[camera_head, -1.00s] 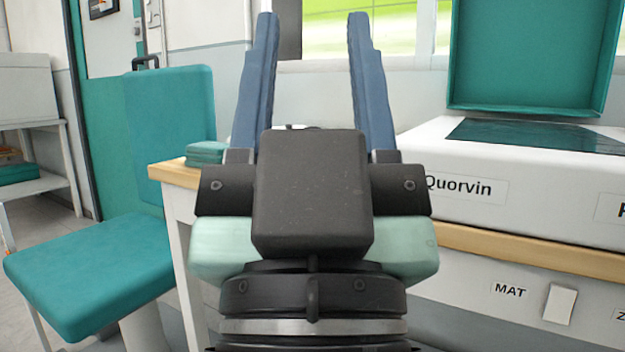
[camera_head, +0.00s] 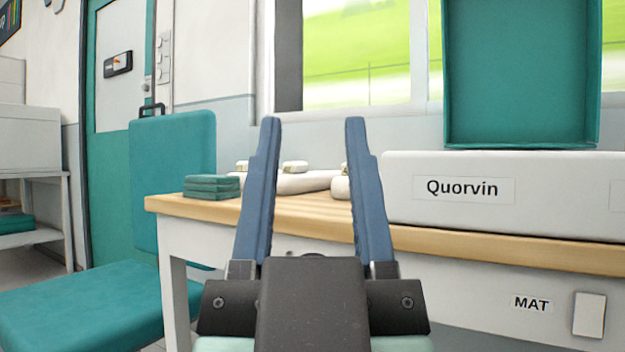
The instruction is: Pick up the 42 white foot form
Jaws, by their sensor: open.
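Several white, rounded forms lie on the wooden tabletop (camera_head: 290,207), seen beyond and between my fingers. One long white form (camera_head: 300,183) lies between the fingertips in the picture, and another (camera_head: 340,188) is partly hidden by the right finger. No size number can be read on them, so I cannot tell which is the 42. My gripper (camera_head: 312,125) is open and empty, its two blue fingers pointing up and forward in front of the table's edge.
A stack of green pads (camera_head: 212,187) sits at the table's left corner. A teal chair (camera_head: 90,305) stands at left, beside the table. A window is behind.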

